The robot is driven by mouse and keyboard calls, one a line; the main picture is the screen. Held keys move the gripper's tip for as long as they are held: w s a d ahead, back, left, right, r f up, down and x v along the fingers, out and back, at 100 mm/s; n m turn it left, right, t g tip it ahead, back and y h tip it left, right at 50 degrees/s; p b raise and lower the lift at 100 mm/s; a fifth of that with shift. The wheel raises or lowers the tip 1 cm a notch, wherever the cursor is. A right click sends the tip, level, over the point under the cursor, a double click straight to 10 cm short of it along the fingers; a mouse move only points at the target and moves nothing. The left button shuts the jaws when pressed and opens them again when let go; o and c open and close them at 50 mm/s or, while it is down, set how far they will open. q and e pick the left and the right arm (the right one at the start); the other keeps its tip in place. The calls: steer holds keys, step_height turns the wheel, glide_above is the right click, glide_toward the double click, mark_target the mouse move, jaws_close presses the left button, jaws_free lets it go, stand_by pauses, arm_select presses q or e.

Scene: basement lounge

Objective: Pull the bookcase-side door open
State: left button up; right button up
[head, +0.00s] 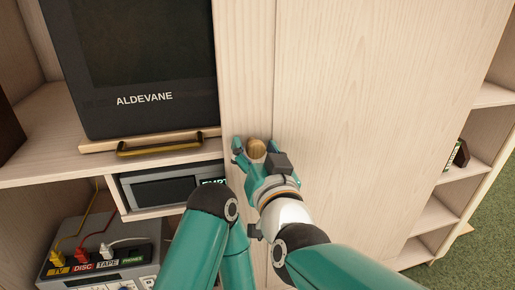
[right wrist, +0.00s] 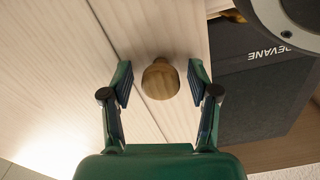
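A wide pale wood door panel (head: 390,100) fills the right of the head view. A thin seam separates it from a narrow pale strip (head: 244,60) beside the TV bay. I see no open gap there. A round wooden knob (head: 256,149) shows in front of the strip, just left of the seam; it also shows in the right wrist view (right wrist: 160,80). My right gripper (head: 257,153) is open, with one finger on each side of the knob. In the right wrist view (right wrist: 159,83), space shows between the knob and both fingers. My left gripper is not in view.
A dark ALDEVANE set (head: 145,60) stands on a shelf at left, above a brass-coloured handle (head: 160,147). Below are a dark slot unit (head: 165,188) and a box with coloured plugs (head: 100,262). Open bookcase shelves (head: 435,217) stand at right.

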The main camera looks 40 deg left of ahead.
jaws_close()
